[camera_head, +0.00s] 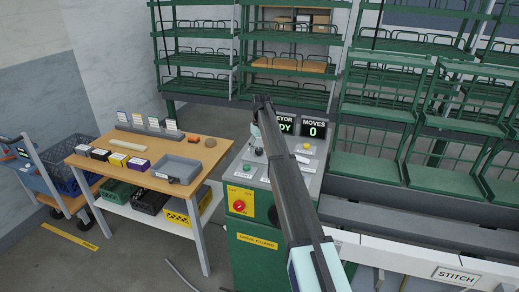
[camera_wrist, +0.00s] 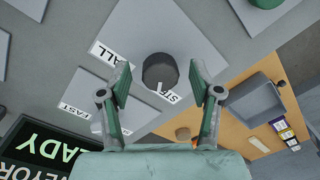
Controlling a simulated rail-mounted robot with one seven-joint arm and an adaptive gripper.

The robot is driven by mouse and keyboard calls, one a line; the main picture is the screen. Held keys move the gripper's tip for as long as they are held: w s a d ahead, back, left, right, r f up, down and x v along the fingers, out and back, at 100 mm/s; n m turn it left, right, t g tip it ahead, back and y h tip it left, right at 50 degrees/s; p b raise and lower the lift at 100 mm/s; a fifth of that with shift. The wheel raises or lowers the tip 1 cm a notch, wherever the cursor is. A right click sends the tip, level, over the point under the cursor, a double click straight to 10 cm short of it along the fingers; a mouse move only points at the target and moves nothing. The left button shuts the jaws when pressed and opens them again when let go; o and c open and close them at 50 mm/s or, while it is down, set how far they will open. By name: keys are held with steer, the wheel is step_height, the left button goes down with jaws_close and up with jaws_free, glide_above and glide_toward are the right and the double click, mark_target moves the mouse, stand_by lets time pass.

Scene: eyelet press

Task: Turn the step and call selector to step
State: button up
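A dark round selector knob (camera_wrist: 160,71) shows in the wrist view on a light grey plate. One label beside it ends in "ALL"; another, partly hidden by the knob, starts with "ST". A small pale mark at the knob's lower edge lies towards the "ST" label. My gripper (camera_wrist: 160,92) is open and empty, its two green-grey fingers apart on either side of the knob in the picture. I see no contact with the knob. In the head view my arm hides part of the grey control panel (camera_head: 316,160), and the fingers cannot be made out clearly.
Displays read "READY" (camera_wrist: 45,150) and "0" (camera_head: 313,129). A "FAST" label (camera_wrist: 76,110) is on a neighbouring plate. A red switch on a yellow plate (camera_head: 239,205) is on the cabinet front. A wooden table (camera_head: 205,150) stands left; green racks (camera_head: 370,150) stand behind and right.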

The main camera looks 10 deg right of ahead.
mark_target(260, 149)
steer(key=shift+r, duration=0.15)
step_height(260, 149, up, 12)
steer(key=shift+d, duration=0.2)
steer(key=shift+w, duration=0.1)
stand_by(0.4)
